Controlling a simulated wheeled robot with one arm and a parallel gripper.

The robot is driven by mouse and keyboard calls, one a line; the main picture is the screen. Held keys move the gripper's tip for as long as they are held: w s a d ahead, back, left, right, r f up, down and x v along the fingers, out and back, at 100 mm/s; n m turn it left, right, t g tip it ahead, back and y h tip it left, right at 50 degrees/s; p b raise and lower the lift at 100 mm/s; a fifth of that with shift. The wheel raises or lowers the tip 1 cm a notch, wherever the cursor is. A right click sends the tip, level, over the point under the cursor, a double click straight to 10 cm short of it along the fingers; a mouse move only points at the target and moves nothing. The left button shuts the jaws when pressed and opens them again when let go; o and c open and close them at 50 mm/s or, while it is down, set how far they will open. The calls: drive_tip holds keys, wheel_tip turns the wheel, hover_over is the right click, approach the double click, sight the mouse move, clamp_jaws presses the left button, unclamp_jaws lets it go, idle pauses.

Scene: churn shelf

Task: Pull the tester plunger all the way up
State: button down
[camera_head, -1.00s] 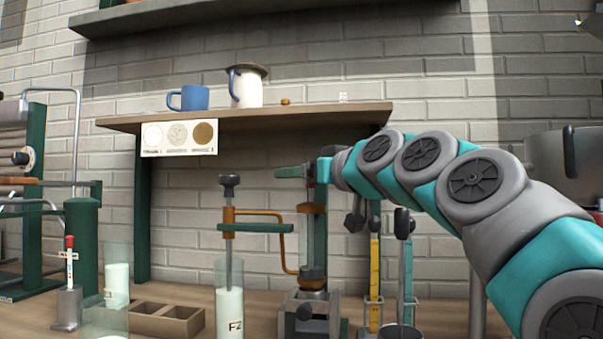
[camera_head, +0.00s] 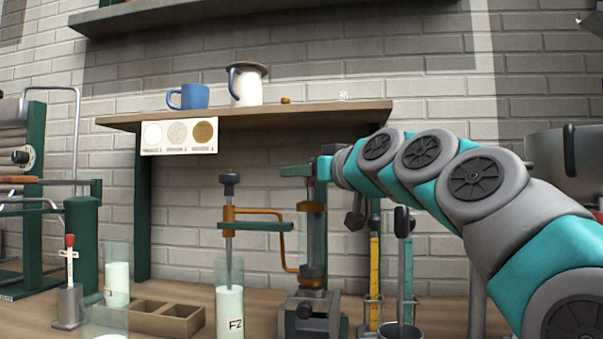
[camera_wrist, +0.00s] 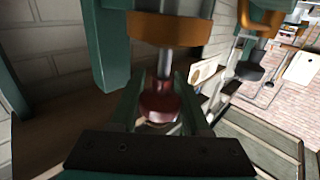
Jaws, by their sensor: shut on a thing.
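The tester (camera_head: 314,237) is a clear upright cylinder between orange collars on a grey base (camera_head: 308,312), in the middle of the head view. Its plunger has a red knob (camera_wrist: 158,106) on a thin metal rod (camera_wrist: 165,65), below an orange collar in the wrist view. My gripper (camera_head: 308,171) reaches in from the right above the tester. In the wrist view its green fingers (camera_wrist: 160,100) are shut on the red knob, one on each side. In the head view the fingers mostly hide the knob.
A dipper with a dark knob (camera_head: 229,179) stands in tube FZ (camera_head: 230,310), left of the tester. An orange-and-green bracket (camera_head: 255,227) is close by. A yellow gauge (camera_head: 375,270) stands to the right.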

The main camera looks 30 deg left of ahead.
drive_tip(key=shift+r, duration=0.1)
idle(0.7)
wheel_tip(320, 180, up, 7)
drive_tip(key=p, duration=0.3)
drive_tip(key=shift+p, duration=0.3)
drive_tip(key=shift+d, duration=0.1)
drive_tip(key=shift+c, duration=1.9)
unclamp_jaws()
drive_tip(key=b+v, duration=0.2)
drive_tip(key=v, duration=0.5)
drive_tip(key=shift+s+d, duration=0.2)
drive_tip(key=shift+d, duration=0.05)
